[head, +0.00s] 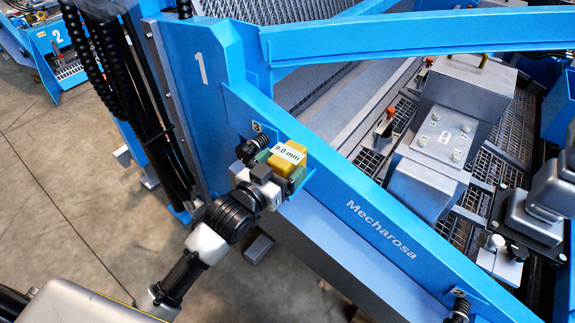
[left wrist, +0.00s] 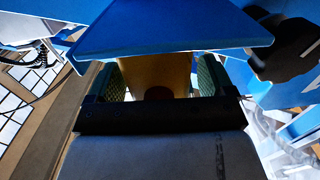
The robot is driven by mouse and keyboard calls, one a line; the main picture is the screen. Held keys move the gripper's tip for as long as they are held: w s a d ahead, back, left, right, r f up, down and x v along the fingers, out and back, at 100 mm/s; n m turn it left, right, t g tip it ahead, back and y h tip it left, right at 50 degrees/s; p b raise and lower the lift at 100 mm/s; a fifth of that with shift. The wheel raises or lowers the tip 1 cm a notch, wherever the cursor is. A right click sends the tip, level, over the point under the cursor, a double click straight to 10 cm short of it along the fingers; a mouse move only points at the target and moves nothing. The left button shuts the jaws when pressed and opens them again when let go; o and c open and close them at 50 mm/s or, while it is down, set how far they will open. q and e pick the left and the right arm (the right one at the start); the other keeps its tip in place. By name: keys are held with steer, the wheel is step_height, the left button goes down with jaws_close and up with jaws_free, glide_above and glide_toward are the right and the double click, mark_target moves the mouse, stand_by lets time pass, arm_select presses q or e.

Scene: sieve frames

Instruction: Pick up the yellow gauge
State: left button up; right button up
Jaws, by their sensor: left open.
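The yellow gauge (head: 287,160), a block with a white "9.0 mm" label on top, is at the blue machine frame in the head view, by a small blue ledge. My left gripper (head: 275,172) is at it, with the jaws open. In the left wrist view the gauge (left wrist: 152,70) is between the two green-padded fingers of the left gripper (left wrist: 160,80), one on each side. A blue plate hides part of the gauge there. I cannot tell whether the pads touch it. My right gripper is not in view.
The blue frame beam (head: 350,205) marked "Mecharosa" runs diagonally beside the gauge. A blue post (head: 207,95) marked "1" and a black spring fitting (head: 260,139) are close to the gripper. Grey machine blocks (head: 465,95) stand behind the beam. Open floor (head: 90,215) is at the left.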

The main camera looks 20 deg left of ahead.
arm_select(q)
steer(key=c, duration=1.1)
steer(key=shift+r, duration=0.1)
steer(key=shift+c, duration=0.5)
